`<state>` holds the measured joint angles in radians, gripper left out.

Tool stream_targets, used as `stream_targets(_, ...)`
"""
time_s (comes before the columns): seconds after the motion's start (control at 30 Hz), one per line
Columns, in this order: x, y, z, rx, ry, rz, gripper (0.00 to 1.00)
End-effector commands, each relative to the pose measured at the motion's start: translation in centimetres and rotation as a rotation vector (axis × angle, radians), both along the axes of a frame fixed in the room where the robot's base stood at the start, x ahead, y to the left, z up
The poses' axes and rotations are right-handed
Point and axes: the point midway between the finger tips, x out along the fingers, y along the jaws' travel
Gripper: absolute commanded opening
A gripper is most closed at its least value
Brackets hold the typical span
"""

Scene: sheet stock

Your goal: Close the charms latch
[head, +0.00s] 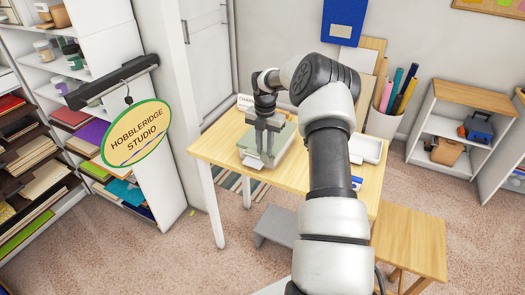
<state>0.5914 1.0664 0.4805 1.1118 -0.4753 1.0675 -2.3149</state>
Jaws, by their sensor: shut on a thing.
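A grey case with a green top, the charms box (248,144), sits on the wooden table. A white card (246,102) starting with "CHAR" stands behind it. My gripper (267,152) points down over the box, its fingers close together at the green top. It is shut on a small part there. The latch itself is too small and too covered by the fingers to make out.
A white tray (366,148) and a pen cup (384,122) stand on the table's right side. A wooden stool (410,240) and a grey step (277,226) stand on the floor nearby. The "Hobbleridge Studio" sign (136,133) hangs at left. The table's front left corner (212,150) is bare.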

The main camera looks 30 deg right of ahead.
Motion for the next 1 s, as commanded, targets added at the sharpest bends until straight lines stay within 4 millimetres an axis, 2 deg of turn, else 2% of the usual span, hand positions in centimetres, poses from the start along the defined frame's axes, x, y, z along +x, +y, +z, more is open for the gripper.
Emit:
stream_targets(0.4, 0.8, -1.0, -0.2, 0.117, 0.089, -0.001, 0.00)
stream_targets(0.7, 0.9, -1.2, -0.1, 0.135, 0.106, 0.003, 0.00)
stream_targets(0.73, 0.9, -1.2, -0.1, 0.135, 0.106, 0.003, 0.23)
stream_targets(0.83, 0.9, -1.2, -0.1, 0.135, 0.106, 0.002, 0.40)
stream_targets(1.0, 0.9, -1.2, -0.1, 0.134, 0.106, 0.002, 0.41)
